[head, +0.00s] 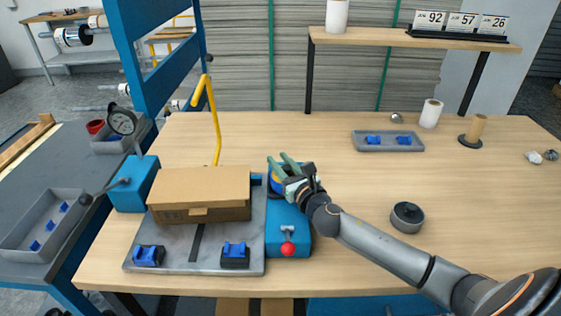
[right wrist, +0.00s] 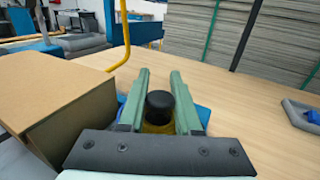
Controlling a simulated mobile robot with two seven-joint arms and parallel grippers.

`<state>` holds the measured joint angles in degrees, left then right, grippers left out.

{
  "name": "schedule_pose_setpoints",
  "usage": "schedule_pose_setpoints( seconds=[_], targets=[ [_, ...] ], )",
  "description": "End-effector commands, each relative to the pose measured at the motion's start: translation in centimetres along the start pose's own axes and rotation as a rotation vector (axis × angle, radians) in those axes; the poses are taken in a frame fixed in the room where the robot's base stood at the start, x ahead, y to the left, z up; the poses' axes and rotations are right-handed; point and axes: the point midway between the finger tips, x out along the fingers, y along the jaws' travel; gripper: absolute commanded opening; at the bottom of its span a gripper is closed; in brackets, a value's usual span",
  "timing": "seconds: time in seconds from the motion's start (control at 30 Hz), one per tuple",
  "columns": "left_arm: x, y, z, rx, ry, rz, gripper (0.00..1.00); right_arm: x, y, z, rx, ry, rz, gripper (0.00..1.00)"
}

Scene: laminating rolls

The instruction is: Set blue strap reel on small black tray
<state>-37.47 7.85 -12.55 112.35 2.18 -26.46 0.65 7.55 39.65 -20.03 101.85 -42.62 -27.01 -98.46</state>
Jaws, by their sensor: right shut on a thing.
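My right gripper (head: 283,162) is low over the blue block beside the cardboard box. Its green fingers stand on either side of a piece with a black top and yellow below it (right wrist: 160,104). In the head view a rounded blue part with a yellow edge, which I take as the blue strap reel (head: 275,183), shows just under the fingers. Most of it is hidden. A small dark round dish (head: 407,217), the likeliest small black tray, lies on the table to the right, beyond my right forearm. My left gripper is not in view.
A cardboard box (head: 200,188) stands on a grey plate left of the gripper. A red-knobbed lever (head: 288,248) is in front, and a yellow post (head: 216,135) behind. A grey tray with blue clips (head: 388,148) lies farther back. The table's middle right is mostly clear.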

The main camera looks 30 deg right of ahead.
Motion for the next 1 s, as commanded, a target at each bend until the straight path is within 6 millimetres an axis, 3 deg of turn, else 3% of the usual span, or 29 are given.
schedule_pose_setpoints(
  seconds=[0.13,0.17,0.27,0.57,1.0],
  targets=[
    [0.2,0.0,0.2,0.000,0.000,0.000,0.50,0.0,0.0,-0.3,0.000,-0.001,0.000,0.00],
    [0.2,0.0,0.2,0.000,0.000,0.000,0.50,0.0,0.0,-0.3,0.000,-0.002,0.000,0.33],
    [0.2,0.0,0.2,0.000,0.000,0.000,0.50,0.0,0.0,-0.2,0.000,-0.001,0.000,0.45],
    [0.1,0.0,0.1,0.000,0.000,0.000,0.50,-0.2,0.0,-0.4,0.000,0.002,0.000,0.45],
    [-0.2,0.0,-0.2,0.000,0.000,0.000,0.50,-3.7,0.0,-0.4,-0.001,0.003,0.000,0.45]
  ],
)
